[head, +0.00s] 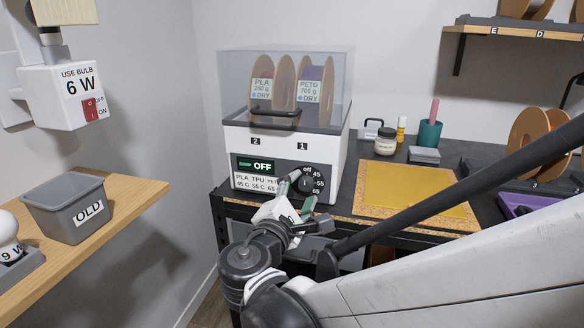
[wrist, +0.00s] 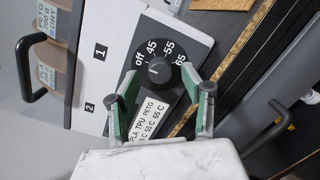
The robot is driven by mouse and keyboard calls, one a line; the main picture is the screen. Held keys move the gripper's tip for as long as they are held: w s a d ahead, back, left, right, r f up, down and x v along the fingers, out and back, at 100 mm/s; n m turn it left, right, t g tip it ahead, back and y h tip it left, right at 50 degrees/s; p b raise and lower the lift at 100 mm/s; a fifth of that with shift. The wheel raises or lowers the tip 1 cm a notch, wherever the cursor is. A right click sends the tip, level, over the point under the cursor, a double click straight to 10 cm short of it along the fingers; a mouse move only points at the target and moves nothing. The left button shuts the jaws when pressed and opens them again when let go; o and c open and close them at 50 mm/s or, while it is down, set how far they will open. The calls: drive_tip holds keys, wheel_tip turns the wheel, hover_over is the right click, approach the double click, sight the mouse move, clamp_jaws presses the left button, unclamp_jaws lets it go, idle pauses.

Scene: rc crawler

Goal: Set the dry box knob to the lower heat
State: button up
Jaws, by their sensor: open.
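The dry box (head: 235,142) stands on the black bench, white-fronted with a clear lid. Its display (head: 257,166) reads OFF. The round black knob (head: 306,182) is at the lower right of the front, with a dial marked off, 45, 55 and 65. The wrist view shows the knob (wrist: 160,70) with a small light mark whose direction is hard to read. A label (head: 256,183) lists PLA 45 C, TPU 55 C and PETG 65 C. My gripper (head: 296,195) is open and empty in front of the knob; its green-padded fingertips (wrist: 160,94) are spread beside and below it, apparently not touching.
Two spools (head: 287,80) labelled PLA and PETG stand under the lid. A yellow mat (head: 415,190), jar (head: 386,141) and teal cup (head: 429,133) are on the bench to the right. A wooden shelf (head: 125,192) with a grey OLD bin (head: 68,207) is at left.

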drive_tip(key=shift+w+d, duration=0.25)
drive_tip(key=shift+w, duration=0.35)
drive_tip(key=shift+c, duration=0.2)
clamp_jaws()
drive_tip(key=shift+m, duration=0.4)
drive_tip(key=m, duration=0.3)
drive_tip(key=shift+p, duration=0.35)
drive_tip(key=shift+r+m+p, duration=0.1)
drive_tip(key=shift+m+p, duration=0.25)
drive_tip(key=shift+m, duration=2.05)
